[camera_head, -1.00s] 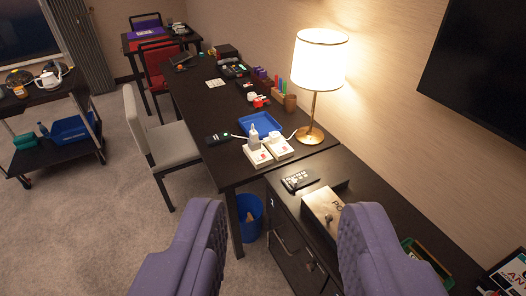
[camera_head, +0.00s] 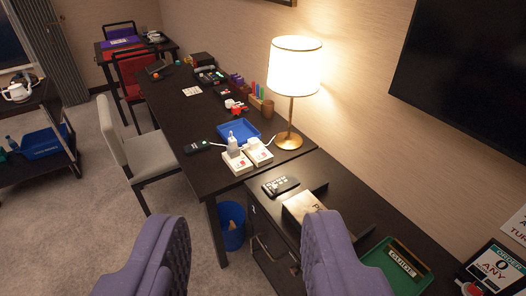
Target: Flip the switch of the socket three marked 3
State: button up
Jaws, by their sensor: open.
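Two white socket blocks lie side by side near the front end of the long dark desk (camera_head: 180,107). The left block (camera_head: 237,164) has a white plug standing on it, and the right block (camera_head: 259,154) lies nearer the lamp. Both carry small red marks. Their numbers are too small to read, so I cannot tell which is socket three. My gripper (camera_head: 250,228) shows as two purple padded fingers, wide apart and empty. It is in the foreground, well short of the blocks and apart from everything.
A lit lamp (camera_head: 296,65) stands right of the blocks, a blue tray (camera_head: 252,123) behind them. A black remote (camera_head: 281,185) lies on the nearer cabinet, beside a box (camera_head: 303,205). A green tray (camera_head: 396,262) is at right. A chair (camera_head: 150,155) and blue bin (camera_head: 231,225) flank the desk.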

aim_at(239, 164)
jog(key=i+j, duration=0.1)
jog(key=i, duration=0.35)
jog(key=i+j+z, duration=0.1)
jog(key=i, duration=0.4)
jog(key=i+j, duration=0.2)
jog(key=i, duration=0.25)
jog(key=i+j, duration=0.15)
jog(key=i, duration=0.3)
jog(key=i+j+z, duration=0.1)
jog(key=i, duration=0.4)
